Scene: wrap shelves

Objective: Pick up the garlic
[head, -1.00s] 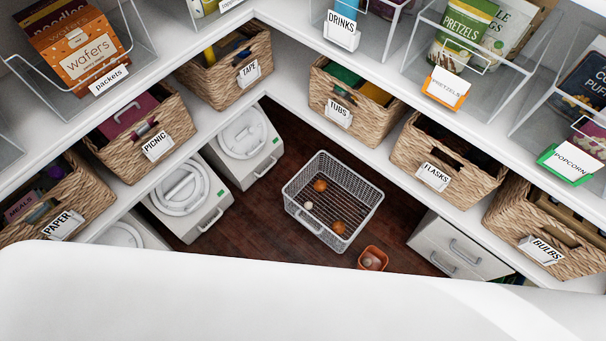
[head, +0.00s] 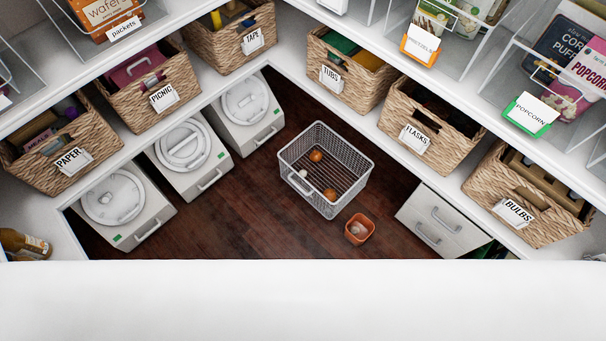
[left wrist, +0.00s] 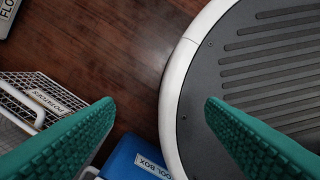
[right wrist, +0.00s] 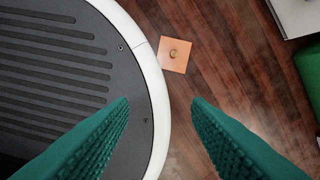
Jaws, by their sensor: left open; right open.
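A small pale bulb, probably garlic (head: 357,228), lies inside an orange square pot (head: 371,234) on the floor. Another whitish round thing (head: 303,173) lies in the grey wire basket (head: 325,206) beside orange-brown round ones (head: 316,156); I cannot tell if it is garlic. In the right wrist view an orange square (right wrist: 166,64) with a small brownish thing in its middle lies on the floor, beyond my right gripper (right wrist: 161,102), which is open and empty. My left gripper (left wrist: 159,102) is open and empty, above my own base. Neither gripper shows in the head view.
White lidded bins (head: 187,160) line the left, below shelves with labelled wicker baskets (head: 428,130). A white drawer unit (head: 440,218) stands right. The left wrist view shows a white wire basket (left wrist: 50,84) and a blue toolbox (left wrist: 135,160).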

